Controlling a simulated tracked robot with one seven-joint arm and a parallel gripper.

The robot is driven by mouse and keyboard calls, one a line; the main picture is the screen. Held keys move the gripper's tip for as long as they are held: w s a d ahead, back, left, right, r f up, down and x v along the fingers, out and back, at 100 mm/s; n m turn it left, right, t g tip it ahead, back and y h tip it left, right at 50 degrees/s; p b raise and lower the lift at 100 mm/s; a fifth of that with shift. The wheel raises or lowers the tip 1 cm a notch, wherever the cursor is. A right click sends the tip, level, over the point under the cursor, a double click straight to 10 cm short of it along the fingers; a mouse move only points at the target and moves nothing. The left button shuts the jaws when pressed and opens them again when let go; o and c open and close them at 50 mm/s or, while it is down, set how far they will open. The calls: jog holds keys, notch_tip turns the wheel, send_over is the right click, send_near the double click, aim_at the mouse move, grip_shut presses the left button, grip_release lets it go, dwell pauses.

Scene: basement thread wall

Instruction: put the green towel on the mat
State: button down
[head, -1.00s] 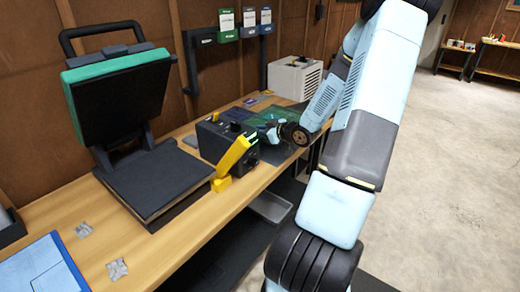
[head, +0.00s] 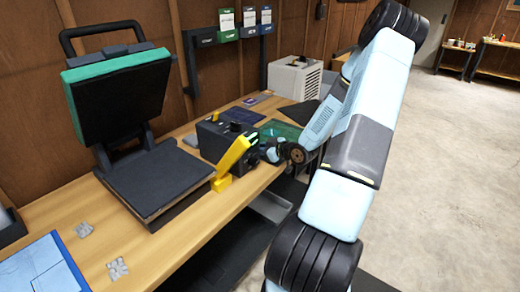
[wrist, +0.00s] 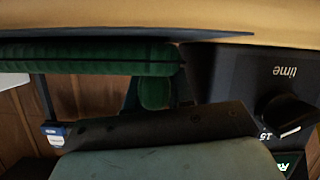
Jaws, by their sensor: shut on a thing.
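The green towel (wrist: 95,60) is a long dark-green roll or fold in the wrist view, which looks upside down. My gripper (wrist: 155,82) is shut on it near its right end. A dark blue-grey strip (wrist: 120,35), perhaps the mat's edge, runs close along the towel; I cannot tell if they touch. The towel is mostly hidden there behind the yellow handle and my arm.
A black control box (head: 222,138) with a yellow handle (head: 236,155) stands close beside my gripper; its dial (wrist: 287,115) shows in the wrist view. A black press (head: 120,95) stands left. A dark blue sheet (head: 238,114) lies behind. A pale machine (head: 292,76) stands at the back.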

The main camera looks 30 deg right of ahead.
jog(key=c, duration=1.3)
grip_release()
jog(key=shift+f, duration=0.1)
